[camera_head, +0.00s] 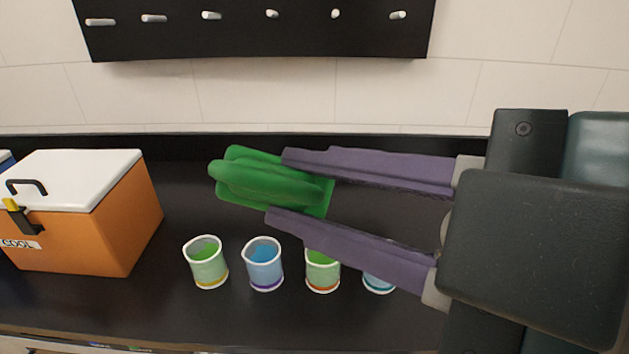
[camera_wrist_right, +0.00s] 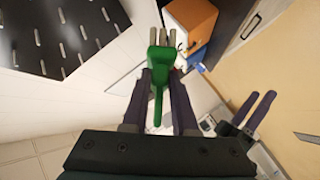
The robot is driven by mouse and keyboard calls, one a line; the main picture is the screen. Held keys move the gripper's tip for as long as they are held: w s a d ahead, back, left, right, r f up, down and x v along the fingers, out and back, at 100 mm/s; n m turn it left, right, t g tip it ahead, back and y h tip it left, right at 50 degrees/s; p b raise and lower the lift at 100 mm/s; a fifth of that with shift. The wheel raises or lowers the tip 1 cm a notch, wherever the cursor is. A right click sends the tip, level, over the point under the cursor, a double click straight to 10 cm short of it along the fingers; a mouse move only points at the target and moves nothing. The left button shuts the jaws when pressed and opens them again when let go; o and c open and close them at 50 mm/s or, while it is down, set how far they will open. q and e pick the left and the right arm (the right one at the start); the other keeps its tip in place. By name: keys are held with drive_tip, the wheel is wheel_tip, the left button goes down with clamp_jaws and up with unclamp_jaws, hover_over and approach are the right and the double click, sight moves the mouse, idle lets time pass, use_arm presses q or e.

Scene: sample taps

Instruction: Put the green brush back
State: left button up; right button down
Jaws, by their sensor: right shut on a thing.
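The green brush (camera_head: 262,180) is held in the air above the dark counter, left of centre in the head view. My right gripper (camera_head: 276,185) comes in from the right with its two purple fingers shut on the brush, one on each side. In the right wrist view the brush (camera_wrist_right: 160,62) sits between the fingertips, with a thin green part pointing back toward the palm. The black peg board (camera_head: 260,38) with several pale, empty pegs hangs on the wall above and behind. My left gripper (camera_wrist_right: 254,108) shows at the right of the wrist view, its fingers apart and empty.
Several cups stand on the counter (camera_head: 110,312) below the brush: a green one (camera_head: 208,266), a blue one (camera_head: 264,268), another green one (camera_head: 322,274), and a blue one partly hidden by my finger. An orange cool box (camera_head: 100,235) with white lid stands left.

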drive_tip(key=shift+s+d+f+m+g+h+b, duration=0.45)
drive_tip(key=shift+f+g+b, duration=1.2)
drive_tip(key=shift+f+b, duration=6.1)
drive_tip(key=shift+s+d+f+m+g+h+b, duration=0.1)
drive_tip(key=shift+s+f+m+g+h+b, duration=0.4)
drive_tip(key=shift+f+g+b, duration=6.7)
drive_tip(key=shift+s+d+f+m+t+h+b, duration=0.45)
drive_tip(key=shift+f+t+b, duration=2.9)
drive_tip(key=shift+f, duration=10.55)
drive_tip(key=shift+s+a+n+t+p, duration=0.2)
drive_tip(key=shift+n+t+p, duration=0.1)
drive_tip(key=shift+t+p, duration=0.35)
